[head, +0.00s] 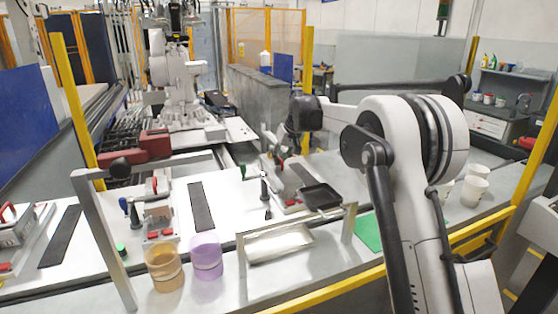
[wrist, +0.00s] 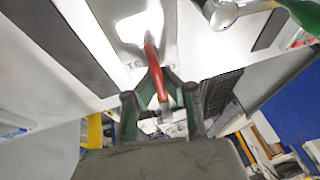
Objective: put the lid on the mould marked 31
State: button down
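My gripper (wrist: 158,78) points down at the right-hand work station in the head view, where the arm hides much of it. In the wrist view its green-lined fingers are on both sides of a red handle (wrist: 154,70). I cannot tell whether they press on it. The handle joins a pale metal part lying over the white board. A small dark marking (wrist: 134,66) beside it is not clearly legible. The middle station holds a mould (head: 158,212) with red parts at its base. No number can be read on it, and I cannot tell which part is the lid.
An amber cup (head: 164,270) and a purple cup (head: 206,260) stand at the front. A metal frame (head: 100,235) rises beside them. A metal tray (head: 279,243) and a black pan (head: 321,196) lie right of the cups. White cups (head: 474,190) stand at the far right.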

jog(key=c, duration=2.4)
grip_release()
jog(key=shift+c, duration=0.2)
jog(key=o, duration=0.6)
jog(key=shift+r, duration=0.15)
jog(key=v, duration=1.2)
jog(key=s+d+r+m+t+h+b, duration=0.1)
jog(key=s+r, duration=0.1)
jog(key=s, duration=0.5)
jog(key=s+d+r, duration=0.2)
jog(key=s, duration=0.5)
jog(key=s+d+f+t+h+b, duration=0.1)
jog(key=s+f, duration=0.2)
jog(key=s, duration=0.6)
jog(key=s+d+f+m, duration=0.1)
jog(key=s+f, duration=0.1)
jog(key=s, duration=0.7)
jog(key=s+d+f+t+h+b, duration=0.1)
jog(key=s+d+f, duration=0.15)
jog(key=s, duration=0.55)
jog(key=s+f+m, duration=0.1)
jog(key=s+f, duration=0.9)
jog(key=s, duration=0.1)
jog(key=shift+s+d+t, duration=0.3)
jog(key=shift+d, duration=0.1)
